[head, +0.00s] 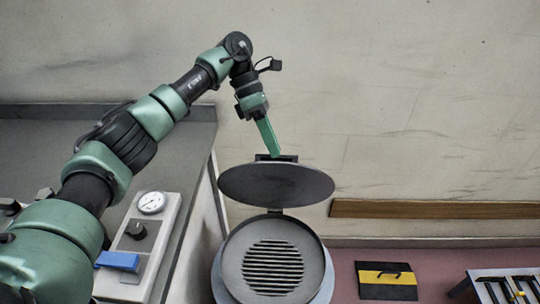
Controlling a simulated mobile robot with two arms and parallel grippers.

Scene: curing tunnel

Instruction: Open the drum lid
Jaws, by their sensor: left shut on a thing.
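The drum (232,262) is round and light grey, with a slotted grille (272,268) in its open top. Its dark round lid (276,187) stands raised and tilted above the far side of the drum, clear of the opening. A short bracket (275,211) shows between lid and drum. A dark handle (289,158) is at the lid's upper edge. My left gripper (274,153) reaches down from above and is shut on this handle; its green finger partly covers the contact. My right gripper is not in view.
A grey counter (190,135) is at left, with a control box (140,240) bearing a gauge (151,203), a knob and a blue lever (118,261). A black-and-yellow plate (387,280) and a slotted rack (508,285) lie at right. The wall is behind.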

